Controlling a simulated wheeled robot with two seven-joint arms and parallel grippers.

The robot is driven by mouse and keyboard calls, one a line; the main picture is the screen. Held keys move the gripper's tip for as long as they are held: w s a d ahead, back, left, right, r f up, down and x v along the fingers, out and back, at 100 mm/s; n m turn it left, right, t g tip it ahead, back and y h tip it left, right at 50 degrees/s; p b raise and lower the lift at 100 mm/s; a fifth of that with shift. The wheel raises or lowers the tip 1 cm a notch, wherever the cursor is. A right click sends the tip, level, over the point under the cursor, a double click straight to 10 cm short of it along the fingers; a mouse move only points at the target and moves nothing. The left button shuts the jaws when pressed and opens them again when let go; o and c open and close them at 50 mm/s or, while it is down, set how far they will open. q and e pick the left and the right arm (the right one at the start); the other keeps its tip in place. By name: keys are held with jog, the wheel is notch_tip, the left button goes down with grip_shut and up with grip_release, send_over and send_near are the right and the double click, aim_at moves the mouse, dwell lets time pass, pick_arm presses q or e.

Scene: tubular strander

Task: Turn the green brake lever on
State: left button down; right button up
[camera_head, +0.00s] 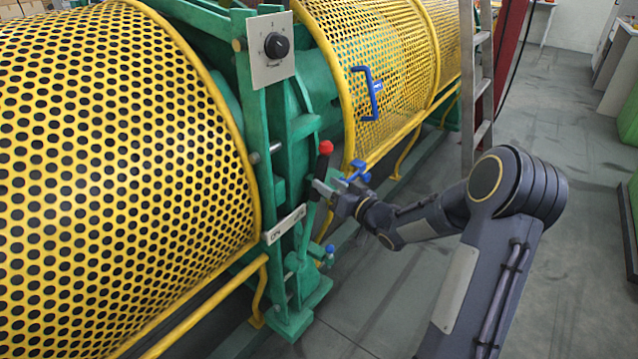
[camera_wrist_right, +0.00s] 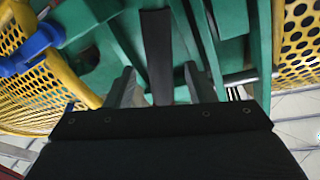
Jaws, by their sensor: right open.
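The brake lever shows as a black grip (camera_head: 323,165) with a red knob on top, standing nearly upright at the green machine frame. A pale marked plate (camera_head: 285,225) is fixed to the frame at the left of it. My right gripper (camera_head: 324,190) is at the lower part of the grip, coming from the right. In the right wrist view the black grip (camera_wrist_right: 157,50) stands between the two open fingers of my right gripper (camera_wrist_right: 160,88). I cannot tell whether the fingers touch it. The lower part of the lever is hidden. My left gripper is not in view.
Yellow perforated guards (camera_head: 120,150) flank the green frame. A blue-handled fitting (camera_head: 357,172) is close beside my right gripper, and another (camera_head: 329,250) is lower. A knob panel (camera_head: 270,48) is above. A ladder (camera_head: 477,100) stands behind.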

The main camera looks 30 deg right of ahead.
aim_at(323, 181)
jog(key=shift+w+a, duration=0.2)
jog(key=shift+w, duration=0.85)
jog(key=shift+w+a, duration=0.15)
jog(key=shift+w, duration=0.9)
grip_shut()
